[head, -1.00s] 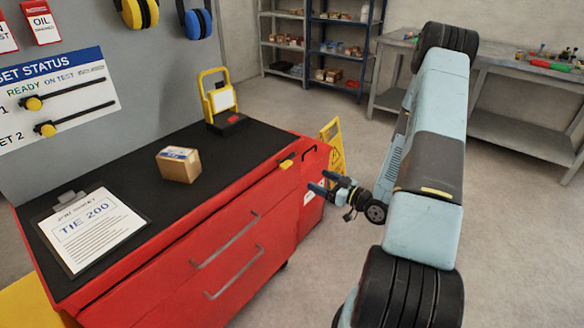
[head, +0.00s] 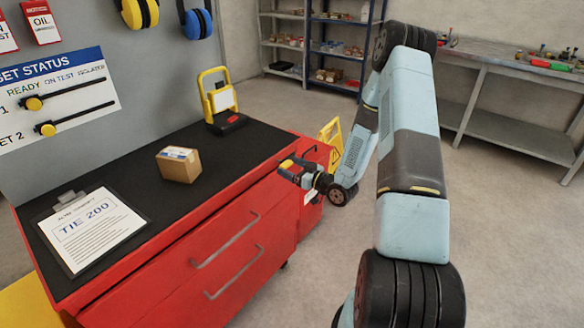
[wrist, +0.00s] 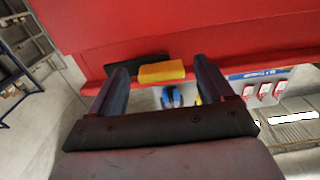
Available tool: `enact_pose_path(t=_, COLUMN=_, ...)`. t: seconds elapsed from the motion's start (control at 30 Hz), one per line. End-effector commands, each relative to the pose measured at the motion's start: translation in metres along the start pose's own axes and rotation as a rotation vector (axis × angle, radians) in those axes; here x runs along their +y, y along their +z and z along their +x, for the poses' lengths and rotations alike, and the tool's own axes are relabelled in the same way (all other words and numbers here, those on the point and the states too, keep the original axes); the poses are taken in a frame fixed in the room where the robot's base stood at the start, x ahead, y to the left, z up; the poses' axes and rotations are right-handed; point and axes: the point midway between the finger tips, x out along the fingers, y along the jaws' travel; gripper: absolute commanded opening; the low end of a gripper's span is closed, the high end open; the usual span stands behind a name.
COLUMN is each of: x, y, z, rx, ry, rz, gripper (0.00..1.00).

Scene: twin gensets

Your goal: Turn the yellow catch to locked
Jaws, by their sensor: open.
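The yellow catch (head: 287,163) is at the right end of the red cabinet's top front edge in the head view, partly hidden by my gripper. In the wrist view the yellow catch (wrist: 161,72) appears as a short yellow block with a dark piece beside it, against the red cabinet. My gripper (head: 292,169) is open at that corner. In the wrist view its two fingers (wrist: 160,75) stand either side of the catch, with a visible gap at each side. I cannot tell whether either finger touches it.
The red cabinet (head: 225,250) carries a cardboard box (head: 178,166), a clipboard (head: 88,230) and a yellow-framed stand (head: 220,100). A yellow floor sign (head: 331,135) stands close behind my gripper. Grey floor is open to the right.

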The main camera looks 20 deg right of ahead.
Motion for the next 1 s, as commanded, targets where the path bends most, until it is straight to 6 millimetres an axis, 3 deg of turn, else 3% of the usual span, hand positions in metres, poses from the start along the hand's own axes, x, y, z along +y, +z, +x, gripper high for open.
enact_pose_path(t=0.4, x=0.0004, y=0.0000, z=0.0068, rx=0.000, ry=0.001, rz=0.000, gripper=0.81)
enact_pose_path(t=1.0, x=0.0015, y=-0.0002, z=0.0062, rx=0.000, ry=0.003, rz=-0.001, gripper=0.23)
